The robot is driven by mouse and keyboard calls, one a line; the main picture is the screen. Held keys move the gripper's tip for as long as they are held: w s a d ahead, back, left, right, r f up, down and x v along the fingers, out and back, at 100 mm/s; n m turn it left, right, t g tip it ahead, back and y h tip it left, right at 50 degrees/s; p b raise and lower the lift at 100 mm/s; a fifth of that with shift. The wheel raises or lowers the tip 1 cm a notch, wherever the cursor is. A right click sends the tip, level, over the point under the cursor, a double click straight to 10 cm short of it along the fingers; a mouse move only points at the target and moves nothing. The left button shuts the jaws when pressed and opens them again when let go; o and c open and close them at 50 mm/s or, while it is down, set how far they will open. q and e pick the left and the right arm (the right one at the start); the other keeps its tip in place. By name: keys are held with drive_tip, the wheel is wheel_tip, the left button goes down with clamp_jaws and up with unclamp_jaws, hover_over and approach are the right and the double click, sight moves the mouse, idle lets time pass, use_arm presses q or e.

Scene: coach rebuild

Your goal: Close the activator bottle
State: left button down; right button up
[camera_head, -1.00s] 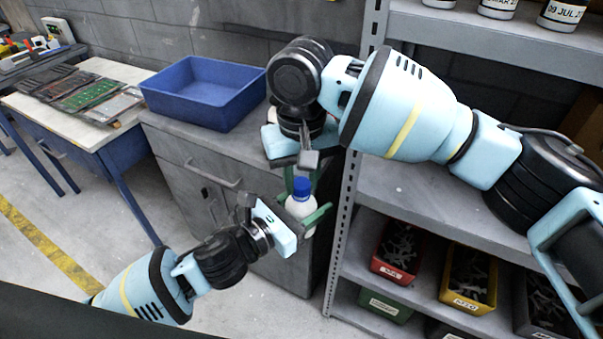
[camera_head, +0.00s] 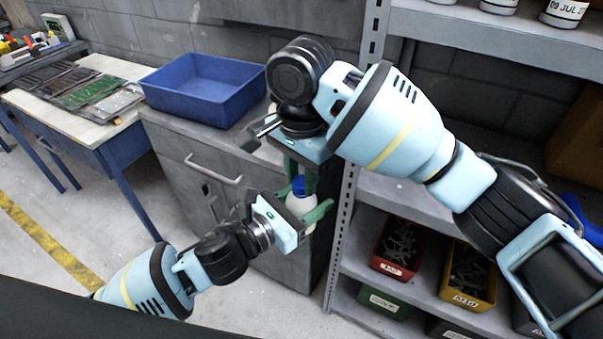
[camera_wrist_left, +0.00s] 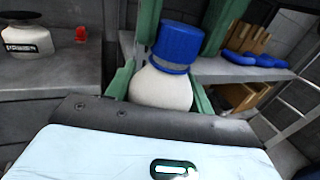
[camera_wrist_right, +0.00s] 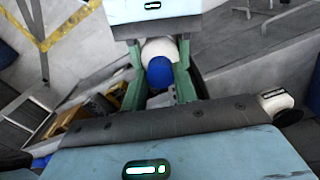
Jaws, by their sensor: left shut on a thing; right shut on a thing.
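The activator bottle (camera_head: 299,204) is white and upright in front of the grey cabinet. My left gripper (camera_head: 313,208) is shut around its body from the side. The blue cap (camera_head: 298,185) sits on the bottle's top and looks slightly tilted in the left wrist view (camera_wrist_left: 176,46). My right gripper (camera_head: 303,178) points down from above and is shut on the cap, its green fingers on either side. In the right wrist view the cap (camera_wrist_right: 159,72) lies between those fingers with the white bottle behind it. The thread under the cap is hidden.
A blue bin (camera_head: 203,88) stands on the grey cabinet (camera_head: 185,160). A white labelled jar (camera_wrist_left: 28,40) is also on a grey surface. A shelf rack at the right holds a red bin (camera_head: 396,250) and a yellow bin (camera_head: 470,275). A workbench (camera_head: 90,130) stands at the left.

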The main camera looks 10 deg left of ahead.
drive_tip(key=m, duration=1)
drive_tip(key=shift+w+m, duration=0.1)
drive_tip(key=shift+m, duration=0.2)
drive_tip(key=o, duration=0.9)
drive_tip(key=shift+o, duration=0.2)
drive_tip(key=shift+r, duration=2.25)
drive_tip(key=shift+c, duration=0.4)
